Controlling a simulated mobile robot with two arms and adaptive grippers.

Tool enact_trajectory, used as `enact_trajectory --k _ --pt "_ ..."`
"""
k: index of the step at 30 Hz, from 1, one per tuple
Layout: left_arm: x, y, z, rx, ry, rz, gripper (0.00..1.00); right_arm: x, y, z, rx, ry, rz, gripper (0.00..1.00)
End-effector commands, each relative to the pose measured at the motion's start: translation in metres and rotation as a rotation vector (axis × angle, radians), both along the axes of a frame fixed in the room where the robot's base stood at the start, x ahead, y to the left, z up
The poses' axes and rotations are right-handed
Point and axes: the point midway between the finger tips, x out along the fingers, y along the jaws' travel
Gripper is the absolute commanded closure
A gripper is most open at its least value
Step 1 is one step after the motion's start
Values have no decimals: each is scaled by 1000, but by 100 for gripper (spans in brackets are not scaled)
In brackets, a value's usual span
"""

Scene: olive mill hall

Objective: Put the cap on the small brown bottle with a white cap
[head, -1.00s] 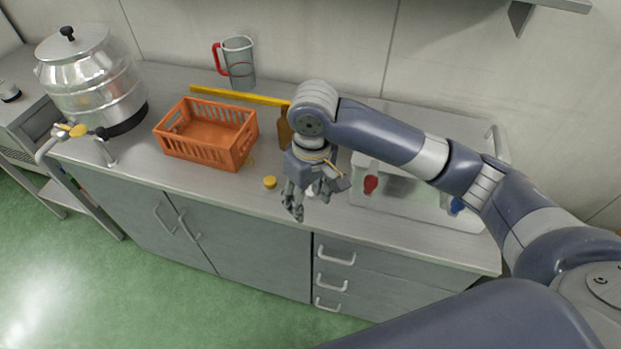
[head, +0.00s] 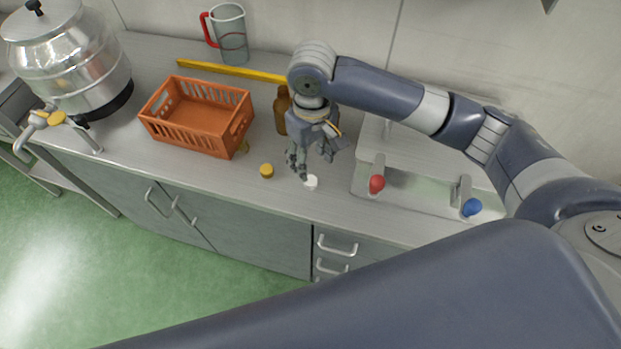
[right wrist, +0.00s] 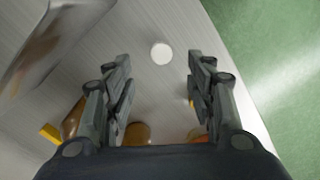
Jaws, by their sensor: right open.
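A white cap (head: 311,183) lies on the grey counter near its front edge. In the right wrist view the white cap (right wrist: 161,54) shows in the gap between my fingers, touching neither. My right gripper (head: 302,170) is open and empty, pointing down just above and behind the cap. A brown bottle (head: 282,110) stands upright behind the gripper; the arm hides part of its right side. A second amber-brown object (right wrist: 137,133) shows at the bottom of the right wrist view, cut off by the gripper body; I cannot tell its full shape. My left gripper is not in view.
A yellow cap (head: 266,171) lies left of the white cap. An orange crate (head: 197,118) stands further left. A yellow strip (head: 230,72) and a jug (head: 231,35) are behind. A sink (head: 425,195) with red and blue knobs is right.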

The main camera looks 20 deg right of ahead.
Motion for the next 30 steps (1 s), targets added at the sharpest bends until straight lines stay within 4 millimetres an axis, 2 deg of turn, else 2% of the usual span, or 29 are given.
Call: enact_trajectory --k 4,10,17,27,30 --pt "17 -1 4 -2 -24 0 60 0 0 -20 0 2 -1 50" --pt "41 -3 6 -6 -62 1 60 0 0 -27 1 -3 0 50" --pt "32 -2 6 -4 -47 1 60 0 0 -28 0 -1 0 50" --pt "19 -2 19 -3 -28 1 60 -1 2 -73 -1 1 0 50" --pt "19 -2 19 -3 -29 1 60 -1 2 -78 0 -2 1 50"
